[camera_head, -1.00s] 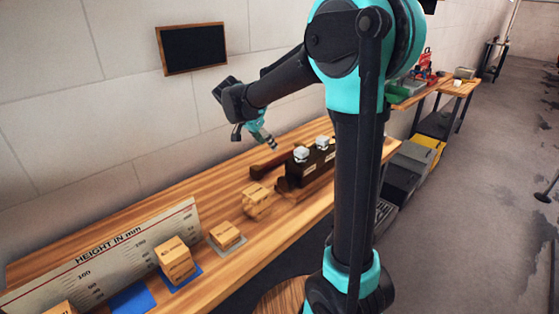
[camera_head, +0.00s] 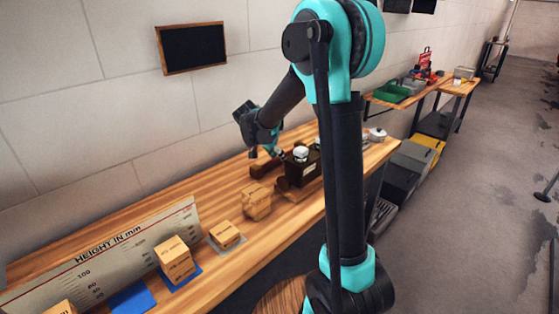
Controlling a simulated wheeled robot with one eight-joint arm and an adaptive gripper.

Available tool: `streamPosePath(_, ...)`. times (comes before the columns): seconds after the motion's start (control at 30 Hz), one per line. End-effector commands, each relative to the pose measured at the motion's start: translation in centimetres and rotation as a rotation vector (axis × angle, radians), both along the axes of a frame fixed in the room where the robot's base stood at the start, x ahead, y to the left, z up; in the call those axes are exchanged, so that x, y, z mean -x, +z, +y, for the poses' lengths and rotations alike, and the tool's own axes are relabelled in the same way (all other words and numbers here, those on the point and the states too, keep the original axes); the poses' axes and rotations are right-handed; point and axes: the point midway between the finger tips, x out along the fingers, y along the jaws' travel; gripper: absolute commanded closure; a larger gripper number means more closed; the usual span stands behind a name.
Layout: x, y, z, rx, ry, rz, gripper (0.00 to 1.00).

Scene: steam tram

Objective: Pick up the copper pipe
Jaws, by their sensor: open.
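I cannot make out a copper pipe for certain. A dark red-brown bar (camera_head: 262,169) lies on the workbench just left of a dark block (camera_head: 306,170) with a white knobbly piece (camera_head: 301,154) on top. My gripper (camera_head: 281,156) is open and points down over the far side of the bench, at the left edge of the dark block and above the bar's right end. Its fingertips are small, and any contact is unclear. My upright arm hides the right part of the dark block and the bench behind it.
The wooden workbench (camera_head: 175,212) holds cardboard boxes (camera_head: 257,201), another on a blue mat (camera_head: 176,260), and a height board (camera_head: 110,262). A white lidded pot (camera_head: 376,134) stands at the right end. The wall runs close behind. Green bins (camera_head: 392,93) sit on a farther table.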

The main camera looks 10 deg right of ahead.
Motion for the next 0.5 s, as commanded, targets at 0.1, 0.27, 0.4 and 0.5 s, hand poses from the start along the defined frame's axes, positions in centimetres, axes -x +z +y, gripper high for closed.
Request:
streamPosePath(0.1,0.0,0.02,0.01,0.0,0.0,0.0,0.52)
streamPosePath(0.27,0.0,0.03,0.02,0.0,0.0,0.0,0.71)
streamPosePath(0.4,0.0,0.03,0.02,0.0,0.0,0.0,0.88)
streamPosePath(0.5,0.0,0.03,0.02,0.0,0.0,0.0,1.0)
